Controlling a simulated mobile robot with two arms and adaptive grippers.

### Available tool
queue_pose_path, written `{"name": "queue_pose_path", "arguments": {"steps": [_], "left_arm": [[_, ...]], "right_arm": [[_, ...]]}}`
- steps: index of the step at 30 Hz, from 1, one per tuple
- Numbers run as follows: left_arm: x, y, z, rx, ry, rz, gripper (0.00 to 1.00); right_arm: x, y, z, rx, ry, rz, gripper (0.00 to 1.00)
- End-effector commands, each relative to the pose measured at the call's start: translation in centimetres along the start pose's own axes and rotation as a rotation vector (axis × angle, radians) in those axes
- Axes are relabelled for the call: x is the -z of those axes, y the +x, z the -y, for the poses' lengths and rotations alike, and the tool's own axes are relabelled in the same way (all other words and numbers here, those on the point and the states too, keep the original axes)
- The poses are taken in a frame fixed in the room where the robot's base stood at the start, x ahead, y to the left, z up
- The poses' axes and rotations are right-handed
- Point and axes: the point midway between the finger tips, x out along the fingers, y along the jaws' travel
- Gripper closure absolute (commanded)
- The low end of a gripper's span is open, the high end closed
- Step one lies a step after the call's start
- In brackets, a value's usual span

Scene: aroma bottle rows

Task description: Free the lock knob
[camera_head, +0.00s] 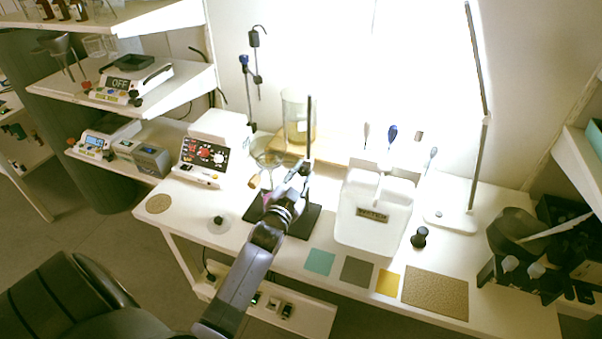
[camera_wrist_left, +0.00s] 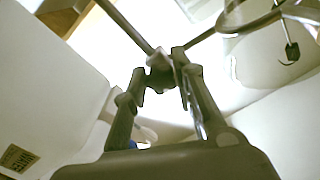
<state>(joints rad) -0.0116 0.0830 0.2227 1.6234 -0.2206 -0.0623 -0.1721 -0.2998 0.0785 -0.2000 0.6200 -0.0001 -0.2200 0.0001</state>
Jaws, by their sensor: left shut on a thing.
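A retort stand with a thin dark upright rod (camera_head: 310,130) and a dark flat base (camera_head: 305,222) stands on the white bench. My left gripper (camera_head: 297,184) reaches it from the front, at the rod above the base. In the left wrist view the fingertips (camera_wrist_left: 166,74) of this gripper are closed on a small dark knob (camera_wrist_left: 160,58), mostly hidden between them. The rod (camera_wrist_left: 125,22) runs up behind the knob, and a metal ring (camera_wrist_left: 250,20) is off to the right. How far the knob is turned cannot be seen. My right gripper is not in view.
A white container (camera_head: 375,212) with a label stands right of the stand. A glass beaker (camera_head: 298,115) stands behind it, and a white instrument (camera_head: 212,150) to the left. Coloured squares, such as a teal one (camera_head: 320,262), lie along the front edge. A black stopper (camera_head: 420,237) stands farther right.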

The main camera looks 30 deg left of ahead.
Motion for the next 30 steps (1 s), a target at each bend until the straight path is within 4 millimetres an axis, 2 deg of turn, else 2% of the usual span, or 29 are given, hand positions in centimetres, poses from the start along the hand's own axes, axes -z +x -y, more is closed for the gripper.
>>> {"name": "queue_pose_path", "arguments": {"steps": [12,27,28,30], "left_arm": [[0.05,0.02,-0.02,0.0,-0.162,-0.001,1.0],[0.03,0.02,-0.04,0.0,-0.179,-0.001,1.0],[0.03,0.02,-0.04,0.0,-0.179,-0.001,0.74],[0.04,0.02,-0.04,0.0,-0.179,-0.001,0.69]], "right_arm": [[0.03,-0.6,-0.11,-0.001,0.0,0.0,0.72],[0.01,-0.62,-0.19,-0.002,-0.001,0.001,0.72],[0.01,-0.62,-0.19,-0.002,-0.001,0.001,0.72],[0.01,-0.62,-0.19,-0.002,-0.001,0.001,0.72]]}}
